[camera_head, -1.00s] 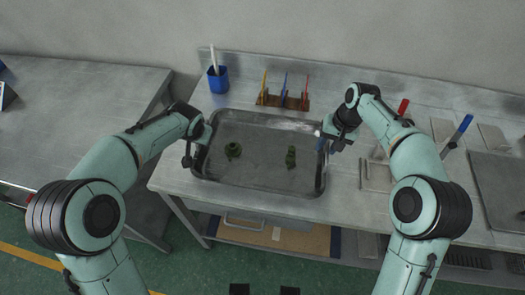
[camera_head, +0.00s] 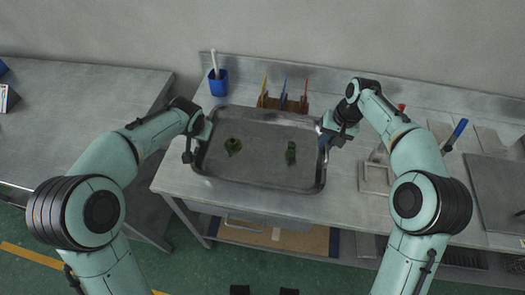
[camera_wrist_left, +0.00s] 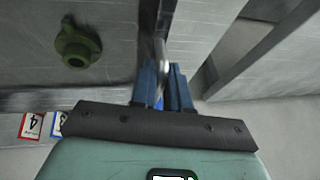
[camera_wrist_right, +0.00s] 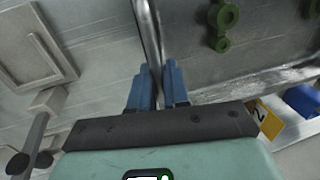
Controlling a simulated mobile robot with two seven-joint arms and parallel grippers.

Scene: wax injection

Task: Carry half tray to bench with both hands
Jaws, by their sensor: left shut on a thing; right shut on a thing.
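The half tray is a grey metal tray (camera_head: 262,178) with rounded corners, over the bench (camera_head: 340,205) in the head view. Two small green parts lie in it, a left one (camera_head: 233,146) and a right one (camera_head: 291,152). My left gripper (camera_head: 199,143) is at the tray's left edge; in the left wrist view its blue fingers (camera_wrist_left: 165,88) are shut on the rim. My right gripper (camera_head: 326,141) is at the right edge; in the right wrist view its blue fingers (camera_wrist_right: 158,85) are shut on the rim. I cannot tell the gap under the tray.
A blue cup (camera_head: 218,83) and a tool rack (camera_head: 284,103) stand behind the tray. A square frame (camera_head: 376,177) and a blue-handled tool (camera_head: 456,134) are to the right. Another table (camera_head: 80,130) stands at left, with a gap between.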

